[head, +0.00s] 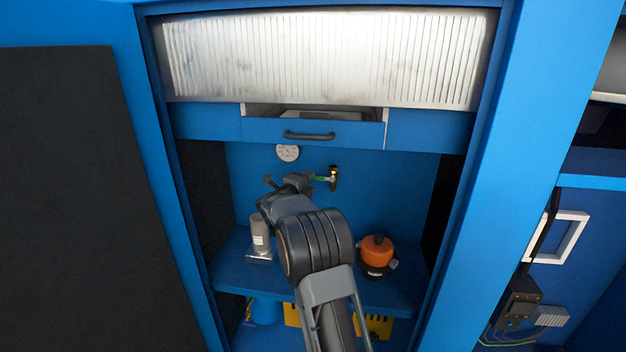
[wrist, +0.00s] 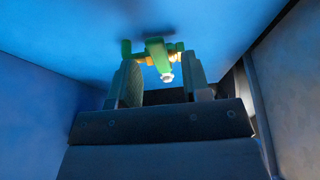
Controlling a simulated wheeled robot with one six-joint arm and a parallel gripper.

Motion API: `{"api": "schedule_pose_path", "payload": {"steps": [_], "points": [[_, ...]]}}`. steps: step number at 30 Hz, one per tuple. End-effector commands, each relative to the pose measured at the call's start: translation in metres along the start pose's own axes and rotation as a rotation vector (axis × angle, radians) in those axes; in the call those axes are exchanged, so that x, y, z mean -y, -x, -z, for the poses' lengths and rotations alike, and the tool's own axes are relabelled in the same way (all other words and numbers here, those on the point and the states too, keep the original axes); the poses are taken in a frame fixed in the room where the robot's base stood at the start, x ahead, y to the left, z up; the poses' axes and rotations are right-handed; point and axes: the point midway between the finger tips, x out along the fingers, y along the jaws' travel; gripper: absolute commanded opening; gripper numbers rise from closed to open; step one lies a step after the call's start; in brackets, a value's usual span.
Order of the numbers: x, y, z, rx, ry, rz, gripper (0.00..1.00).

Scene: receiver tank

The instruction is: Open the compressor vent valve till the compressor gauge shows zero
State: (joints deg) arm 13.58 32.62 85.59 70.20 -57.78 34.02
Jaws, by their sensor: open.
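The vent valve (head: 333,178) is a small brass fitting with a green lever, on the blue back wall of the cabinet. In the wrist view the green lever (wrist: 155,52) points towards me, with brass on both sides of it. My gripper (head: 308,180) is in front of the valve, to its left in the head view. In the wrist view its fingers (wrist: 164,78) stand apart, one on each side of the lever's end, without visible grip. A round white gauge (head: 288,153) is up and left of the valve, partly under the drawer; its reading is too small to tell.
A blue drawer (head: 315,134) with a dark handle sits above the gauge, standing partly open. On the shelf (head: 315,285) below are a grey cylinder (head: 259,232) and an orange-topped pot (head: 377,248). Cabinet side walls close in the space left and right.

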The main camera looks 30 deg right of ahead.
Motion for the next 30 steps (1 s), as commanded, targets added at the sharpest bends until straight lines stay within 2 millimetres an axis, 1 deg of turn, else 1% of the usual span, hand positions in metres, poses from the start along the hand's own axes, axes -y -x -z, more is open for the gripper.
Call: {"api": "schedule_pose_path", "payload": {"steps": [1,3,9,20,30], "points": [[0.000,-0.007,0.001,-0.001,0.000,0.000,0.44],[0.000,-0.015,0.000,-0.001,0.000,0.000,0.44],[0.000,-0.029,0.000,0.001,0.000,-0.001,0.44],[0.000,-0.032,0.000,0.001,0.001,0.000,0.44],[0.000,-0.031,0.000,0.001,0.000,0.000,0.12]]}}
